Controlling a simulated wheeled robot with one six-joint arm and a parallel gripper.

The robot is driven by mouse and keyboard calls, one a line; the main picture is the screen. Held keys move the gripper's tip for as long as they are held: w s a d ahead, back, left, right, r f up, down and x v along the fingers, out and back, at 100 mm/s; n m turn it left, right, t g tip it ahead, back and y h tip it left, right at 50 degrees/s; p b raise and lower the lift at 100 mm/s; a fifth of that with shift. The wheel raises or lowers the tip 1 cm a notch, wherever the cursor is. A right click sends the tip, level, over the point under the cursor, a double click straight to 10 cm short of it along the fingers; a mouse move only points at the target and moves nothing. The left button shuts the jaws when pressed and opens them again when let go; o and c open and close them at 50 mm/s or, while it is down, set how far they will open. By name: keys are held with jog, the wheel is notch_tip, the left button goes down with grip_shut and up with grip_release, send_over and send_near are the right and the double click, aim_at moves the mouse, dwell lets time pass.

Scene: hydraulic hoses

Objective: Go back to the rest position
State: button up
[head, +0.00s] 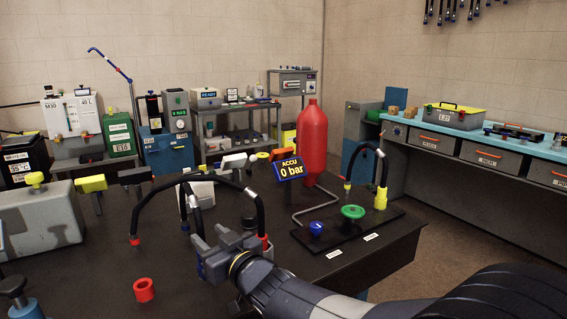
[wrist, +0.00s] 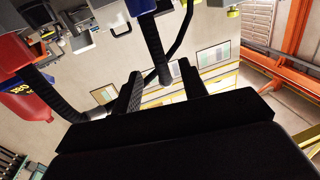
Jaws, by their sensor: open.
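My gripper (head: 213,250) is open at the end of my arm, above the dark table's front part. In the wrist view its two black fingers (wrist: 160,68) stand apart. A black hose with a blue end fitting shows between and beyond them; I cannot tell whether it touches them. In the head view a black hose with red ends (head: 152,194) arches behind my gripper, one end at left and the other beside my gripper. A shorter hose with a blue fitting (head: 184,200) comes down close to my gripper, which partly hides it.
The dark table (head: 190,292) holds a red accumulator (head: 313,140), a display reading 0 bar (head: 290,168), a green handwheel (head: 352,212), a blue knob (head: 316,228) and a loose red ring (head: 144,290). A workbench (head: 480,150) stands at right. Floor between is clear.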

aim_at(202, 229)
jog(key=x, duration=0.5)
notch_tip(202, 229, up, 5)
jog(key=p, duration=0.4)
jog(key=shift+w+a+p, duration=0.15)
jog(key=shift+p, duration=0.2)
jog(key=shift+r+p, duration=1.15)
jog(key=shift+p, duration=0.05)
